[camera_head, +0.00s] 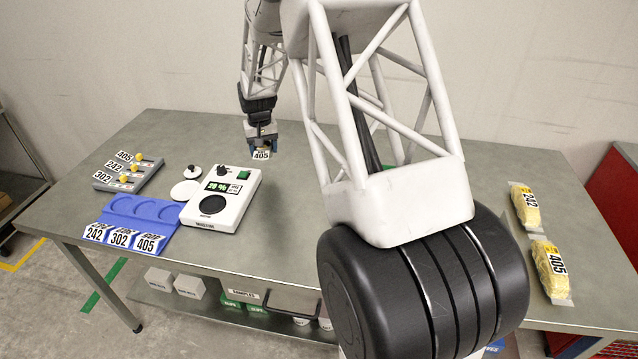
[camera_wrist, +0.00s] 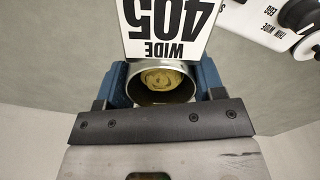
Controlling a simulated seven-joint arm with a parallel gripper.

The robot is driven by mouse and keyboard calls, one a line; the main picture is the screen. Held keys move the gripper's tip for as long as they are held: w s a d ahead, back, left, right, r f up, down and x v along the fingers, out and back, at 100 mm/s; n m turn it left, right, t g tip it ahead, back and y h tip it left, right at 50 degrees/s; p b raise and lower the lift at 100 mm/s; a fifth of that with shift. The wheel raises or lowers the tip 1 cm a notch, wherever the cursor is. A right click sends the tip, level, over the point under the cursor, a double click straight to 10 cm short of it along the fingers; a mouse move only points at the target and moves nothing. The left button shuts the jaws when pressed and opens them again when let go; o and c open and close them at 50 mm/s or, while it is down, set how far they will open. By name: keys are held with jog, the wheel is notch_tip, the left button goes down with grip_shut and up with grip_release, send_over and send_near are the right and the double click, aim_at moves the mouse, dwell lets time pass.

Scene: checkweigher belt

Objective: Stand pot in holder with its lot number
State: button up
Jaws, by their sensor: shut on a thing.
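My gripper (camera_wrist: 160,100) is shut on a metal pot (camera_wrist: 159,84) with a yellowish lump inside. A white tag reading 405 WIDE (camera_wrist: 175,28) stands at the pot's far side in the wrist view. In the head view my gripper (camera_head: 262,141) holds the pot over the back middle of the table, and its 405 tag (camera_head: 262,155) faces the camera. The pot's body is mostly hidden there. The blue holder (camera_head: 138,215) lies at the front left with round recesses, all empty. Its front labels read 242, 302 and 405, left to right.
A white moisture meter (camera_head: 229,215) with a lit display stands between holder and gripper, beside a white disc (camera_head: 186,190) and small knobbed part (camera_head: 192,171). A grey rack (camera_head: 128,173) labelled 405, 242, 302 is behind the holder. Yellow packs (camera_head: 549,266) lie far right.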

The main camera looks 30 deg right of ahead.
jog(key=shift+m, duration=0.7)
jog(key=s+d, duration=0.1)
jog(key=s, duration=0.4)
jog(key=s+d, duration=0.1)
jog(key=s, duration=0.4)
jog(key=s+d, duration=0.1)
jog(key=s, duration=0.3)
jog(key=shift+s+d+r, duration=0.1)
jog(key=shift+s, duration=0.3)
jog(key=shift+m, duration=0.6)
jog(key=s, duration=0.5)
jog(key=s+f, duration=0.1)
jog(key=s, duration=0.9)
jog(key=shift+d+f, duration=0.1)
jog(key=shift+f, duration=0.1)
jog(key=shift+s+f, duration=0.1)
jog(key=shift+s, duration=0.65)
jog(key=shift+w, duration=0.1)
jog(key=w+d, duration=0.2)
jog(key=w, duration=0.3)
jog(key=w+d+f, duration=0.1)
jog(key=w+d, duration=0.1)
jog(key=w, duration=0.2)
jog(key=w+d, duration=0.2)
jog(key=w, duration=0.3)
jog(key=shift+w+d+f, duration=0.1)
jog(key=shift+w+f, duration=0.15)
jog(key=shift+w, duration=0.05)
jog(key=shift+f, duration=1.75)
jog(key=shift+f, duration=0.15)
